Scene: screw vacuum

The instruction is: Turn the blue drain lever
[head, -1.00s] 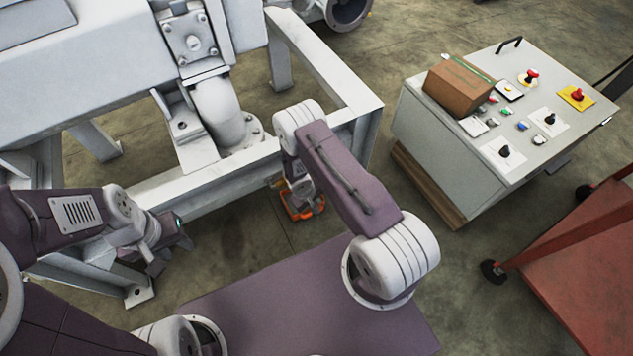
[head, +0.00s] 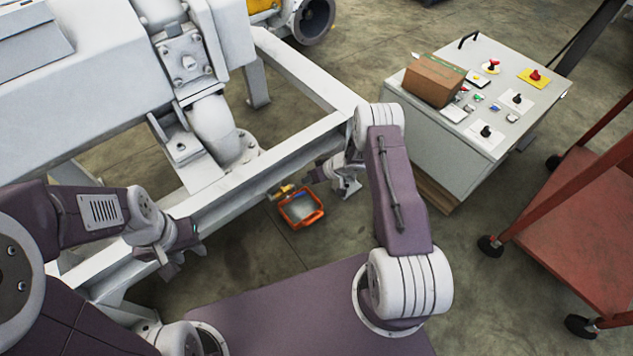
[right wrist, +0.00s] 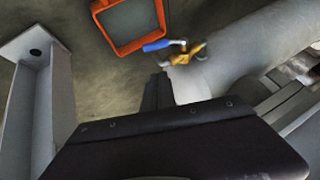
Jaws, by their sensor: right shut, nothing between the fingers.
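The blue drain lever (right wrist: 157,46) shows in the right wrist view, attached to a small brass valve (right wrist: 186,54) on the side of a grey pipe or beam. My right gripper (head: 317,175) is just right of the valve, shut and empty. In the right wrist view its dark fingers (right wrist: 158,90) point toward the lever, apart from it in the picture. My left gripper (head: 170,265) hangs by the frame; its jaws are unclear.
The white machine frame (head: 275,163) runs beside both arms. A grey control cabinet (head: 430,150) with a cardboard box (head: 433,80) stands to the right of my right arm. A red cart (head: 580,225) is at the far right. The floor around the tray is clear.

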